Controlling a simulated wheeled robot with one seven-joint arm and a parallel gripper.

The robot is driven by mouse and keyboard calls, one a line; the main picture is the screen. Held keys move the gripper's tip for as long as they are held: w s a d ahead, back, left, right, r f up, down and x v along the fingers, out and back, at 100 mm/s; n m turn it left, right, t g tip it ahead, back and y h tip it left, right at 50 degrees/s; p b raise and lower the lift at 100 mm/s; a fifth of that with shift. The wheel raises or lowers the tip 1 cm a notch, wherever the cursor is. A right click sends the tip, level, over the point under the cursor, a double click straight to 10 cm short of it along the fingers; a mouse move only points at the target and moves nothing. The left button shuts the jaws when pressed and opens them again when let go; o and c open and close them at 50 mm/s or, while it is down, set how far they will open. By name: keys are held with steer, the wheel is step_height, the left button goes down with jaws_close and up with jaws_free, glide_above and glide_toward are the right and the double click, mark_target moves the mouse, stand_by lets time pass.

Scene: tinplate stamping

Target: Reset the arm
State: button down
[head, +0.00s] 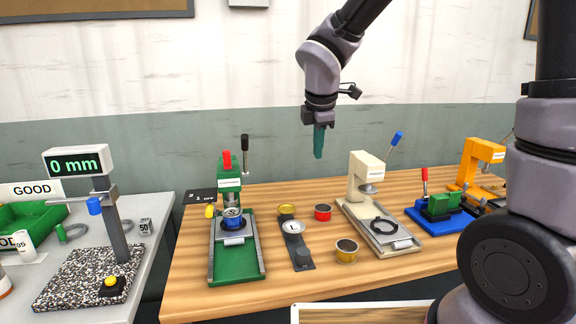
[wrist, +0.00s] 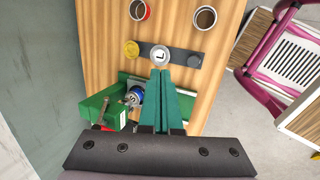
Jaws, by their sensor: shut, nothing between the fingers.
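My arm reaches in from the upper right in the head view. My gripper (head: 319,156) hangs above the wooden bench, pointing down, with its green fingers together and nothing between them. In the wrist view the gripper (wrist: 161,73) shows the two fingers closed side by side. Its tips overlap in the picture with a dark strip carrying a round disc marked L (wrist: 160,56); the head view shows the gripper well above the bench and apart from everything on it.
On the bench (head: 190,294) stand a green press (head: 237,264) with a blue tin, a cream press (head: 360,185), an orange press (head: 478,160) and a blue-based fixture (head: 440,222). Small tins (head: 346,250) lie between. A gauge (head: 77,163) reading 0 mm stands on the left table.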

steer(key=s+d+r+m+t+y, duration=0.1)
steer(key=s+d+r+m, duration=0.5)
steer(key=d+m, duration=0.3)
steer(key=s+d+r+m+t+y, duration=0.1)
steer(key=s+d+r+m, duration=0.5)
steer(key=m, duration=1)
steer(key=s+d, duration=0.2)
steer(key=d, duration=0.1)
steer(key=shift+d+r+t, duration=0.15)
steer(key=shift+r+t, duration=0.25)
